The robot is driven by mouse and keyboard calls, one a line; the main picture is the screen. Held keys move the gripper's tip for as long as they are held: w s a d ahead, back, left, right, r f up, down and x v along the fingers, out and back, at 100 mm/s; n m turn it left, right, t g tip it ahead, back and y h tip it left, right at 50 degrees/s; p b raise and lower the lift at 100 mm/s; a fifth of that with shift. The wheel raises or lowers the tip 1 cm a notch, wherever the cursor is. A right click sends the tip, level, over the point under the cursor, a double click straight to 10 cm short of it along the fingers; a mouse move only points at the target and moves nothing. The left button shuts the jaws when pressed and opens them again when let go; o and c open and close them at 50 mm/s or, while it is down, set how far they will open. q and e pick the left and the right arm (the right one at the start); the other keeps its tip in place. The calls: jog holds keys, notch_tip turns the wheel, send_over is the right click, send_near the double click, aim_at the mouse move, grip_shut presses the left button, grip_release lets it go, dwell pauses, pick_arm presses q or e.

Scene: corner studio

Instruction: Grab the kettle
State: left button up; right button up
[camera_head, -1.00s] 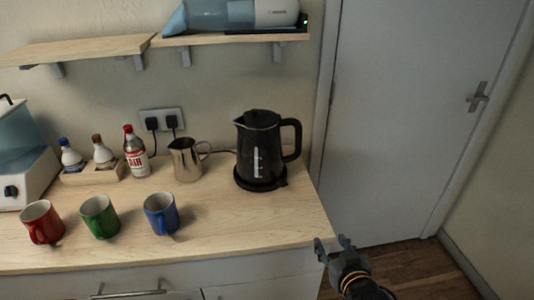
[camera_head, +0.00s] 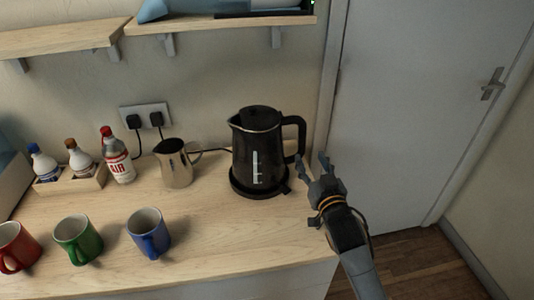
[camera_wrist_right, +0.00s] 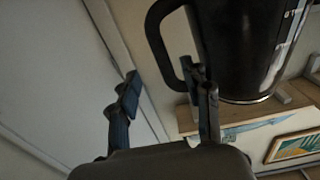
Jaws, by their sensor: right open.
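The black kettle (camera_head: 258,150) stands upright on its round base at the right end of the wooden counter, its handle on the right side. My right gripper (camera_head: 312,162) is open and empty, just right of the kettle's handle, with its fingers pointing up in the head view. In the right wrist view the kettle (camera_wrist_right: 240,50) fills the upper right, and its handle (camera_wrist_right: 160,45) hangs at the left of the body. There my open right gripper (camera_wrist_right: 165,95) has one finger close below the handle and the other apart to the left. I cannot tell whether it touches. My left gripper is not in view.
A metal pitcher (camera_head: 174,165) stands left of the kettle. A blue mug (camera_head: 149,236), a green mug (camera_head: 77,241) and a red mug (camera_head: 15,248) line the counter front. A shelf (camera_head: 225,25) hangs above. A door (camera_head: 425,110) is at the right.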

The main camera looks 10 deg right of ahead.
aim_at(303, 145)
jog(key=w, duration=0.3)
jog(key=shift+w+a, duration=0.1)
jog(key=shift+w, duration=0.25)
jog(key=shift+w+r+p, duration=0.15)
jog(key=shift+w+p, duration=0.3)
jog(key=shift+w, duration=1.8)
jog(key=shift+w+a, duration=0.1)
jog(key=shift+w, duration=0.25)
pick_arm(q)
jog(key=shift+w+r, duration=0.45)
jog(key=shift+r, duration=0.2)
pick_arm(e)
jog(key=shift+f, duration=0.2)
grip_shut()
jog(key=shift+r, duration=0.35)
jog(key=shift+w, duration=0.15)
